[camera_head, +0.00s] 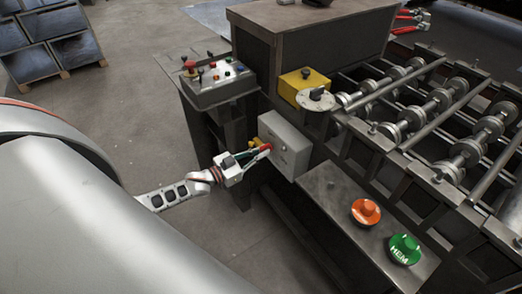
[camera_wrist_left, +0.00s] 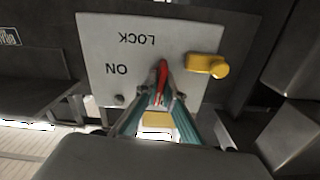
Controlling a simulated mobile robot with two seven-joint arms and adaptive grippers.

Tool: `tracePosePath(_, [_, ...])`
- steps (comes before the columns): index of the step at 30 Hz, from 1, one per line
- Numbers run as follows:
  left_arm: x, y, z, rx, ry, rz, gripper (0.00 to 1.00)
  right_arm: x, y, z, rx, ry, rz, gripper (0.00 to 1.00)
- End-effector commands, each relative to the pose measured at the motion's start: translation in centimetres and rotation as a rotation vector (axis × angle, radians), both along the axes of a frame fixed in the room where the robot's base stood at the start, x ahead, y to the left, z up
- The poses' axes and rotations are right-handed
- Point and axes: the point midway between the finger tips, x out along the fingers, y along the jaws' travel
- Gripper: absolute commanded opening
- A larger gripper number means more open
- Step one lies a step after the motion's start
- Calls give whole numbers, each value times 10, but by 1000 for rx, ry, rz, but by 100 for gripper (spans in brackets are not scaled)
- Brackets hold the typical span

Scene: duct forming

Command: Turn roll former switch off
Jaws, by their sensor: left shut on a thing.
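The roll former switch is a grey box (camera_head: 287,148) on the side of the machine. In the left wrist view its face plate (camera_wrist_left: 110,45) carries the words LOCK and ON, upside down. A red switch handle (camera_wrist_left: 162,76) stands near the plate's middle, with a yellow knob (camera_wrist_left: 207,66) to its right. My left gripper (camera_head: 262,151) is at the box's left face. In the left wrist view its teal fingers (camera_wrist_left: 160,100) close together on the red handle's lower end. The fingers partly hide the handle. My right gripper is not in view.
A control panel (camera_head: 218,85) with several buttons stands behind the box. A yellow box (camera_head: 303,82) and rollers (camera_head: 440,97) lie to the right. Orange (camera_head: 366,211) and green (camera_head: 404,249) knobs sit on the lower ledge. Open floor (camera_head: 135,110) is at left.

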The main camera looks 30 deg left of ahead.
Motion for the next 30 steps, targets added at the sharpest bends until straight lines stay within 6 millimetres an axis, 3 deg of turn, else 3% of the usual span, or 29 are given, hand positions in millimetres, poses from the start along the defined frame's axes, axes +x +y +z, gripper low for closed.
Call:
tracePosePath(9, [0, 0, 0, -108, 46, 0, 0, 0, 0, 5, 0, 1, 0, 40])
tracePosePath(25, [0, 0, 0, -131, 54, 0, 0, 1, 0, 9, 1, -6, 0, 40])
tracePosePath(27, [0, 0, 0, -131, 54, 0, 20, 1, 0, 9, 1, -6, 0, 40])
tracePosePath(30, [0, 0, 0, -131, 54, 0, 24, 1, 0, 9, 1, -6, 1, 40])
